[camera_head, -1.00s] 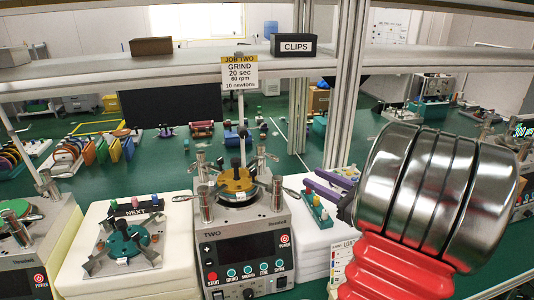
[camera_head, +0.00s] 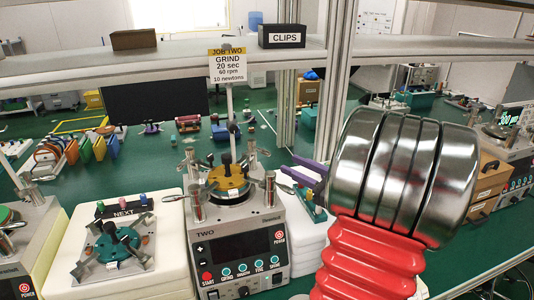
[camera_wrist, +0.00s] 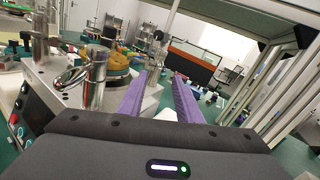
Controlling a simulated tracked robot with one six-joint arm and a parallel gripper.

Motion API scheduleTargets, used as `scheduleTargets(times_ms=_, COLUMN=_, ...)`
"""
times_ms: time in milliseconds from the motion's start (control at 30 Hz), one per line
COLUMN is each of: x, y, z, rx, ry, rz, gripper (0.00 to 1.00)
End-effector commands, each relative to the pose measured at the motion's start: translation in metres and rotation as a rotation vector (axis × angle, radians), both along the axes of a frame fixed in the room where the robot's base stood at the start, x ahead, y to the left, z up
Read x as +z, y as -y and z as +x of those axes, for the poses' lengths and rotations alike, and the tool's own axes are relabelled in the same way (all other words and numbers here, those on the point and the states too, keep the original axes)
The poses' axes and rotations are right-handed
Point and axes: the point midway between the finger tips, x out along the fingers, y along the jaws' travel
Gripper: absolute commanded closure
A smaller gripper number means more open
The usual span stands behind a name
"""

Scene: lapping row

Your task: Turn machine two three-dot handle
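Machine two (camera_head: 240,240) is a grey lapping unit labelled TWO, with a dark display, a row of buttons and a brass-coloured disc (camera_head: 229,184) on top. Upright steel posts stand around the disc; one is the right front post (camera_head: 270,190). A silver lever (camera_head: 287,188) sticks out at its right side. In the wrist view a silver lever (camera_wrist: 70,77) and a steel post (camera_wrist: 95,80) show left of my fingers. I cannot make out dots on any handle. My gripper (camera_wrist: 160,92) has purple fingers, spread apart, right of the machine and not visibly holding anything.
A white block with a NEXT fixture (camera_head: 112,248) stands left of machine two. A shelf (camera_head: 180,62) with a CLIPS box (camera_head: 282,36) and a metal upright (camera_head: 336,90) are behind. A sign (camera_head: 228,65) rises behind the machine. Another machine (camera_head: 505,150) is at right.

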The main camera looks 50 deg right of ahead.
Motion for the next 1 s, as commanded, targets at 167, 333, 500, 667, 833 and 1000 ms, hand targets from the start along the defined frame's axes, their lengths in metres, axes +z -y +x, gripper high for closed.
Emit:
scheduleTargets(times_ms=167, x=-0.001, y=-0.002, z=0.025, rx=0.004, ry=-0.001, rz=0.001, gripper=0.68)
scheduleTargets(times_ms=333, x=0.000, y=-0.002, z=0.048, rx=0.003, ry=0.000, rz=-0.001, gripper=0.68)
scheduleTargets(times_ms=500, x=0.000, y=-0.002, z=0.072, rx=0.001, ry=0.001, rz=0.001, gripper=0.68)
scheduleTargets(times_ms=667, x=0.000, y=-0.003, z=0.094, rx=0.001, ry=0.001, rz=0.000, gripper=0.68)
scheduleTargets(times_ms=833, x=0.000, y=-0.002, z=0.110, rx=-0.001, ry=0.000, rz=0.000, gripper=0.68)
scheduleTargets(times_ms=1000, x=0.000, y=-0.002, z=0.114, rx=-0.003, ry=0.001, rz=0.000, gripper=0.68)
